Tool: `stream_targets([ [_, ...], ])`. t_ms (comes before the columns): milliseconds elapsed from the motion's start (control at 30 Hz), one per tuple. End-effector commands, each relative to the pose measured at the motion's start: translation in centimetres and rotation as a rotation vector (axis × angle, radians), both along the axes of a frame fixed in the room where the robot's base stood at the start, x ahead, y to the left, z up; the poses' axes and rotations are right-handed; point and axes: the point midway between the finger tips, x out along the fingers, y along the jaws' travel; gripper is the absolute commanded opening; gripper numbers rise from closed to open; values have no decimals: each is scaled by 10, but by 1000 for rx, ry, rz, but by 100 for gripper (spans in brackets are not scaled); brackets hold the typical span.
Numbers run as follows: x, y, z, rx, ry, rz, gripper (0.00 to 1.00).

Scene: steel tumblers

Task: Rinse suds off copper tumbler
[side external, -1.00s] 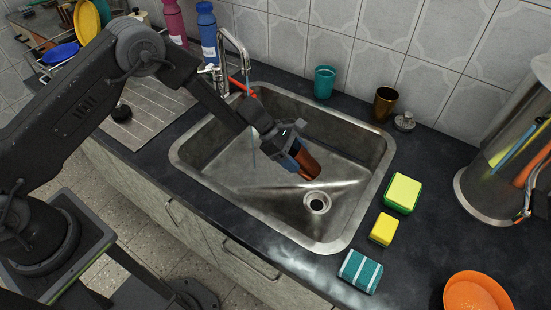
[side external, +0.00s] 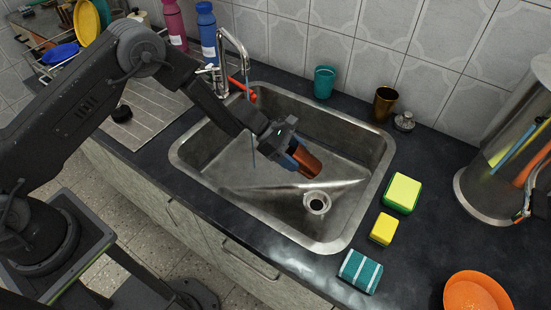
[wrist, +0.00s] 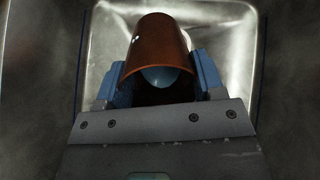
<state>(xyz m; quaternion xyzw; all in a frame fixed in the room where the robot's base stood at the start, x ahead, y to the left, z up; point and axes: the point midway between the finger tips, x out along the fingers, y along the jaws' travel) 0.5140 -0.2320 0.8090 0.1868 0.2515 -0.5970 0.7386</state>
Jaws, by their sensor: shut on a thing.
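My gripper (side external: 290,159) is inside the sink basin, with its blue fingers shut on the copper tumbler (side external: 308,164). The tumbler lies tilted, pointing right and down, above the basin floor. In the wrist view the tumbler (wrist: 154,48) sits between the two blue fingers of my gripper (wrist: 160,75), and a pale bluish rounded patch shows at its opening. I cannot tell whether that patch is suds. The faucet (side external: 235,50) stands at the sink's back left, and a thin stream of water (side external: 253,145) falls from it, left of the tumbler.
An orange bowl (side external: 477,294) is at the front right.

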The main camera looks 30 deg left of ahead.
Motion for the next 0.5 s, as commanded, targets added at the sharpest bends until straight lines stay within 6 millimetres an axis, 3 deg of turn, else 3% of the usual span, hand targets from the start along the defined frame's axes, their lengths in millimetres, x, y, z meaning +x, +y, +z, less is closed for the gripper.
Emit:
stream_targets([
  [500, 0, 2, 2, -68, -18, 0, 37],
])
